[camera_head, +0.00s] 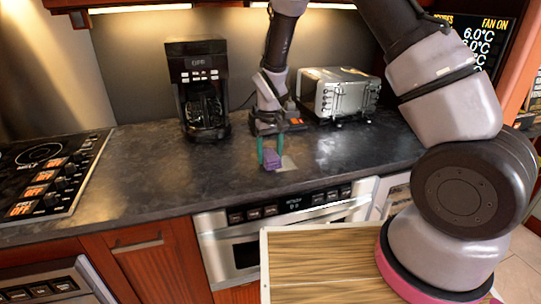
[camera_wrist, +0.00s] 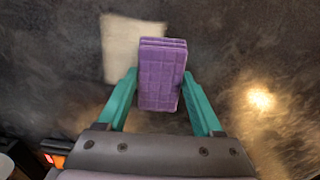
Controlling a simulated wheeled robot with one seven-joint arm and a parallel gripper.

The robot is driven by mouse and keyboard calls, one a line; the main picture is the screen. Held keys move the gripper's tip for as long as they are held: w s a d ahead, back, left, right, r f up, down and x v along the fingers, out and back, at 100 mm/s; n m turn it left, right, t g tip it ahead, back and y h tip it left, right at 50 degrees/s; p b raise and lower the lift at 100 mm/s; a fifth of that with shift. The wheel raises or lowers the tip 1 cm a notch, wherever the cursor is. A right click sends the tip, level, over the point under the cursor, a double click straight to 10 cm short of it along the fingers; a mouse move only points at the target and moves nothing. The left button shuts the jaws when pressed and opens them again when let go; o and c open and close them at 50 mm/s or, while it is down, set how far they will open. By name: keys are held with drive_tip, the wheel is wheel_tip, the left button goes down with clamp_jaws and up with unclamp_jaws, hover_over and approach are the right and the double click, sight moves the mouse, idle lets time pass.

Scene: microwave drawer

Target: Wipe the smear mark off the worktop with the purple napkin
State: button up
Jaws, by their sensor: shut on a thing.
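The purple napkin (camera_head: 271,159) is a folded block between the green fingers of my gripper (camera_head: 270,155), over the dark worktop (camera_head: 150,170). In the wrist view the napkin (camera_wrist: 162,75) stands between the two fingers (camera_wrist: 160,100), which are shut on it. The smear mark (camera_head: 287,164) is a pale, squarish patch on the worktop, just right of the napkin in the head view. In the wrist view the smear (camera_wrist: 125,45) lies beyond and to the left of the napkin, which hides part of it. I cannot tell whether the napkin touches the worktop.
A coffee maker (camera_head: 203,95) stands at the back left of my gripper. A silver toaster oven (camera_head: 339,93) stands at the back right. A cooktop (camera_head: 45,170) is at the far left. The worktop between cooktop and napkin is clear. A microwave drawer (camera_head: 285,230) is below the front edge.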

wheel_tip(320, 180, up, 3)
drive_tip(key=shift+d+f, duration=0.1)
drive_tip(key=shift+f, duration=0.05)
drive_tip(key=shift+r, duration=2.85)
